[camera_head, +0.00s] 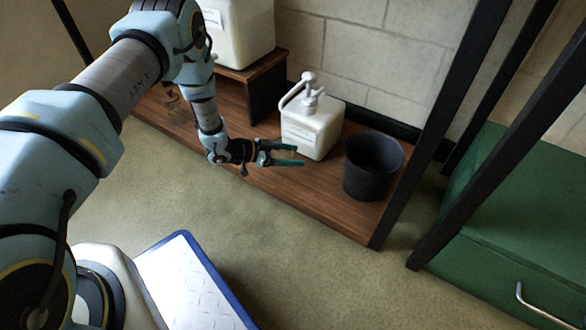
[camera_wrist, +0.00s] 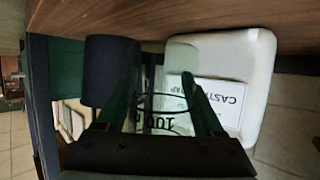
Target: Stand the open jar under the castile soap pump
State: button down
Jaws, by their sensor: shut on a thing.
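The castile soap pump bottle (camera_head: 313,130) is a squat white jug on the low wooden shelf, with a white pump head (camera_head: 309,90) whose spout points to the left and front. Its label, partly reading CAST, shows in the wrist view (camera_wrist: 228,100). My gripper (camera_head: 296,156) is just in front of the jug, low over the shelf. In the wrist view my gripper (camera_wrist: 165,95) is shut on a clear jar (camera_wrist: 168,118) with a 100 marking. The jar is see-through and can hardly be made out in the head view. I cannot tell whether its base touches the shelf.
A dark bucket (camera_head: 372,165) stands right of the jug. A larger white container (camera_head: 240,32) stands on a raised wooden step (camera_head: 262,68) at the back left. A black post bounds the shelf on the right, near a green cabinet (camera_head: 520,235). The shelf front is clear.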

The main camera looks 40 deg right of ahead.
jog(key=shift+f+b, duration=0.85)
jog(key=shift+f, duration=1.1)
jog(key=shift+f, duration=0.15)
grip_release()
jog(key=shift+w+a+r, duration=0.15)
jog(key=shift+r, duration=0.1)
jog(key=p+v, duration=0.4)
jog(key=v, duration=0.6)
jog(key=shift+a+r, duration=0.15)
jog(key=shift+a, duration=0.05)
jog(key=shift+w+a+r+p, duration=0.15)
jog(key=shift+w+a+p, duration=0.15)
jog(key=shift+a, duration=0.25)
